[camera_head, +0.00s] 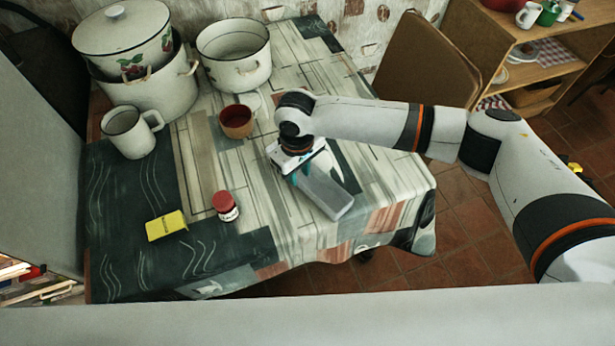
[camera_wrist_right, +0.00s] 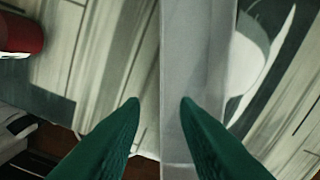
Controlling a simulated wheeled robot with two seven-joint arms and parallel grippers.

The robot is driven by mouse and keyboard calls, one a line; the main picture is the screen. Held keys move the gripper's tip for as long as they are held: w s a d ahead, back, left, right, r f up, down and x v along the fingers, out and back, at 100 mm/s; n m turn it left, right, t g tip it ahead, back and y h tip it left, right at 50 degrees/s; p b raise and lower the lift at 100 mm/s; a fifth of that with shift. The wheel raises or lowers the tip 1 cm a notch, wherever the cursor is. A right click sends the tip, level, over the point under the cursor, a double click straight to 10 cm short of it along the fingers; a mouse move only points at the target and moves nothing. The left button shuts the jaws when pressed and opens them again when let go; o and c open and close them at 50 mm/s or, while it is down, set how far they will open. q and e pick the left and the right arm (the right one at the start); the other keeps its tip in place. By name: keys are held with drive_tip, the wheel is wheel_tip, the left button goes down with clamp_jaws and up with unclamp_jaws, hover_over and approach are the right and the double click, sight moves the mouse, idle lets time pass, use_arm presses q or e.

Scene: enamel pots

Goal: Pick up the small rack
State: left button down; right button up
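A narrow grey object, which I take to be the small rack (camera_head: 328,193), lies on the table beneath my right gripper. Its upper end is hidden by the gripper. My right gripper (camera_head: 298,172) points down over it. In the right wrist view, the two green fingertips (camera_wrist_right: 159,101) stand apart with a gap between them. The grey rack (camera_wrist_right: 195,60) runs up the picture there; its left edge falls between the fingers, and the right finger overlaps its face. I cannot tell whether either finger touches it. My left gripper is not in view.
A red-lidded jar (camera_head: 225,205) and a yellow box (camera_head: 166,225) are on the table's near left. A brown cup (camera_head: 236,121), white mug (camera_head: 131,131), open pot (camera_head: 234,53) and stacked pots (camera_head: 152,92) stand farther back. A chair (camera_head: 428,62) stands at the right.

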sight(300, 182)
wheel_tip(300, 182, down, 5)
drive_tip(key=shift+d+r+p, duration=0.1)
drive_tip(key=shift+p, duration=0.2)
clamp_jaws()
